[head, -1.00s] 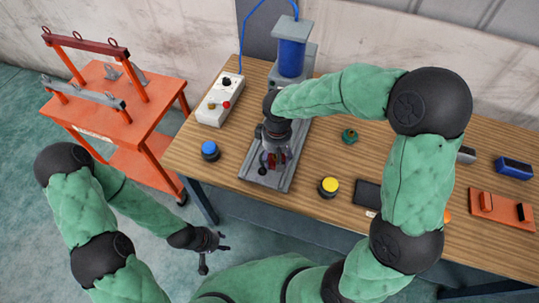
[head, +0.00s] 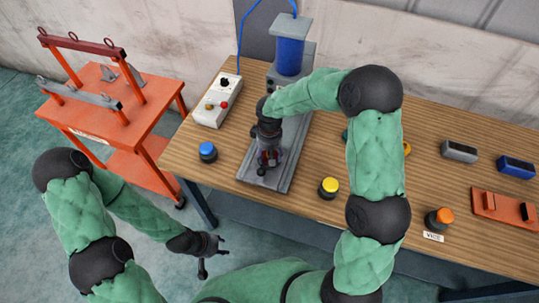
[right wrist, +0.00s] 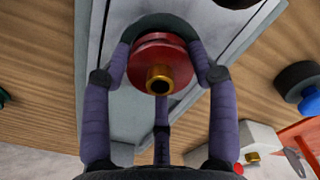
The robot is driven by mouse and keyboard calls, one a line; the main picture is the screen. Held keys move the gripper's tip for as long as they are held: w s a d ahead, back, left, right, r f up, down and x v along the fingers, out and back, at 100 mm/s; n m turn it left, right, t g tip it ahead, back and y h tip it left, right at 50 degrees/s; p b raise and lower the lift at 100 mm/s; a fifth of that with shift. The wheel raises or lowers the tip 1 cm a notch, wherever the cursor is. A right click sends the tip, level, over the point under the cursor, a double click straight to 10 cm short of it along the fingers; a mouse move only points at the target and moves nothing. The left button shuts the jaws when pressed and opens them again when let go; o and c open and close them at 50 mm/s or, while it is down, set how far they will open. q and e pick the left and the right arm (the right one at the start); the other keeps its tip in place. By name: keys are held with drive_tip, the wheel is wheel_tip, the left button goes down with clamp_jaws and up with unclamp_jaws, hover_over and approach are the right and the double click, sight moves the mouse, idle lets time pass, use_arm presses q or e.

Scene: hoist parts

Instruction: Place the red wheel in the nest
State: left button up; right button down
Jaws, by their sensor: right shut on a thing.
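The red wheel (right wrist: 152,52) with a brass hub shows in the right wrist view, between the fingers of my right gripper (right wrist: 162,62). That gripper is shut on the wheel. In the head view, the right gripper (head: 268,157) points down over the front part of the grey press base (head: 286,165) and mostly hides the wheel. A dark curved edge shows behind the wheel in the wrist view; I cannot tell whether it is the nest or whether the wheel touches it. My left gripper (head: 219,252) is open and empty, low in front of the table.
A blue press cylinder (head: 289,52) stands behind the base. A white control box (head: 217,101) and a blue-topped knob (head: 208,151) are left of it. A yellow-topped knob (head: 328,187) is right of it. An orange cart (head: 110,100) stands at the left.

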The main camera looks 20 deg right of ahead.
drive_tip(key=shift+f, duration=0.2)
drive_tip(key=shift+f, duration=0.1)
drive_tip(key=shift+c, duration=1.7)
unclamp_jaws()
drive_tip(key=shift+r, duration=0.35)
wheel_tip(320, 180, up, 12)
drive_tip(key=p, duration=0.2)
drive_tip(key=shift+f, duration=0.2)
